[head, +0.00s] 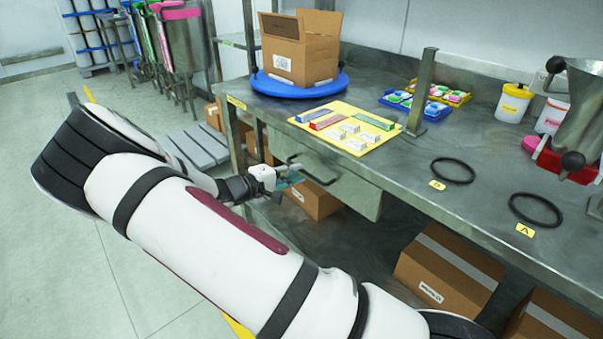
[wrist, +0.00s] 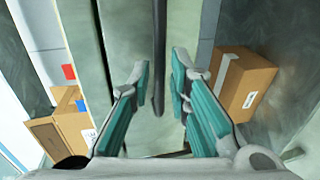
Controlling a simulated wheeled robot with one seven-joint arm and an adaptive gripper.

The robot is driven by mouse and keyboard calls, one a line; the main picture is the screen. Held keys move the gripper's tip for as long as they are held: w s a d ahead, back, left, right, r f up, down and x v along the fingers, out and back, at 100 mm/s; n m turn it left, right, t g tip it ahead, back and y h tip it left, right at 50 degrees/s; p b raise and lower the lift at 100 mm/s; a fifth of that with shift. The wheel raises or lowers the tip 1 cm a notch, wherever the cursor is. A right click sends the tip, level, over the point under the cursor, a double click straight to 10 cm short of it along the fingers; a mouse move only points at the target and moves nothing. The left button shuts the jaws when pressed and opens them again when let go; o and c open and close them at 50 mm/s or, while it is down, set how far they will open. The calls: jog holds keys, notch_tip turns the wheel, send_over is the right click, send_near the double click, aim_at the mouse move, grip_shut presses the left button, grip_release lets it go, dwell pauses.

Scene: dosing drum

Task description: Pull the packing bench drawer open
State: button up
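The packing bench (head: 420,150) runs along the right of the head view. Its grey-green drawer (head: 352,192) hangs under the top and looks shut. The dark bar handle (head: 318,174) stands out from the drawer front. My gripper (head: 284,180) is at the handle's left end in the head view. In the wrist view my gripper (wrist: 161,75) is open, with its teal-padded fingers on either side of the dark handle (wrist: 158,60). A gap shows on both sides of the bar. I cannot tell how deep it sits between the fingers.
A yellow board (head: 347,127) with coloured blocks and a blue turntable (head: 262,84) bearing an open carton (head: 300,50) stand on the bench. Cartons (head: 450,272) sit on the lower shelf, one (head: 316,201) below the drawer. Floor (head: 70,220) on the left is clear.

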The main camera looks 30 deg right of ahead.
aim_at(301, 171)
jog(key=shift+x, duration=1.6)
grip_shut()
jog(key=f+v, duration=0.2)
jog(key=v, duration=1.1)
jog(key=a+f+p+v, duration=0.1)
jog(key=f+v, duration=0.2)
jog(key=v, duration=1)
jog(key=shift+s, duration=0.15)
jog(key=shift+f, duration=0.15)
grip_release()
